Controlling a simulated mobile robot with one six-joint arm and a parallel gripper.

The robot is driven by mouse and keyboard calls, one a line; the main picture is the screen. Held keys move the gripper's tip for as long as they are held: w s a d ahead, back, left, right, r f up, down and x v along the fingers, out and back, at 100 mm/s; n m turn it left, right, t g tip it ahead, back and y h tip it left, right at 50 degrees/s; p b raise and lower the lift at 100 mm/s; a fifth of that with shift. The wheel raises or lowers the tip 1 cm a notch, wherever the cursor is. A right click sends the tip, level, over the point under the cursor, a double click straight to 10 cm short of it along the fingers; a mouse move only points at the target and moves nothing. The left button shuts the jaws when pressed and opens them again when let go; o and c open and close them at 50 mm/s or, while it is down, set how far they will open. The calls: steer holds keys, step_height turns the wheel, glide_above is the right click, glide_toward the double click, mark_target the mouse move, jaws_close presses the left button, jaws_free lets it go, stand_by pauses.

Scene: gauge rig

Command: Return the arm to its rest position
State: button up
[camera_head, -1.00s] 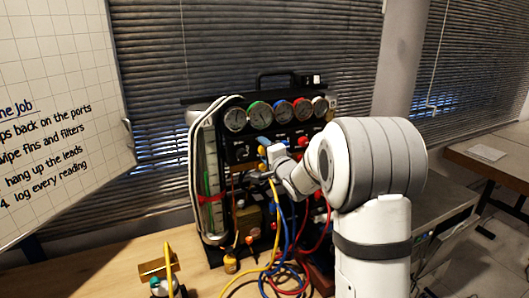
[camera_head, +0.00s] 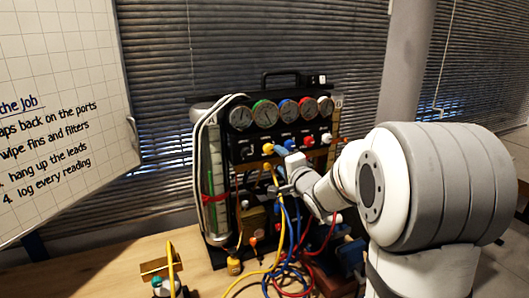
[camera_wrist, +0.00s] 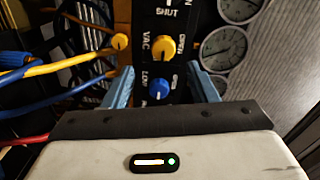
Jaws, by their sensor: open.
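My gripper (camera_wrist: 162,92) is open and empty in the wrist view, its two blue-grey fingers apart in front of the gauge panel. A blue knob (camera_wrist: 159,89) and a yellow knob (camera_wrist: 163,48) on the panel show between and beyond the fingers. In the head view my gripper (camera_head: 281,168) is small, in front of the lower panel of the gauge rig (camera_head: 248,150), near the hoses. Whether the fingers touch the rig cannot be told. My white and grey arm reaches in from the right.
Yellow (camera_head: 265,277), blue and red hoses hang from the rig onto the wooden table (camera_head: 105,270). A small brass block (camera_head: 160,266) and bottle stand at the table's left. A whiteboard (camera_head: 60,110) stands at the left. A side table (camera_head: 521,190) is at the far right.

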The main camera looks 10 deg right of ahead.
steer(key=s+f+n+g+h, duration=0.1)
steer(key=s+f+n+g, duration=0.2)
steer(key=s, duration=0.9)
steer(key=s+f+n+g+h, duration=0.1)
steer(key=s+f+n+g, duration=0.2)
steer(key=s, duration=0.9)
steer(key=s+a+f+n+g+h, duration=0.1)
steer(key=s+f+n+g+h, duration=0.1)
steer(key=s+n+g, duration=0.5)
steer(key=s+f, duration=0.1)
steer(key=s, duration=0.4)
steer(key=shift+f+g, duration=0.3)
steer(key=shift+a, duration=0.1)
steer(key=shift+c, duration=0.3)
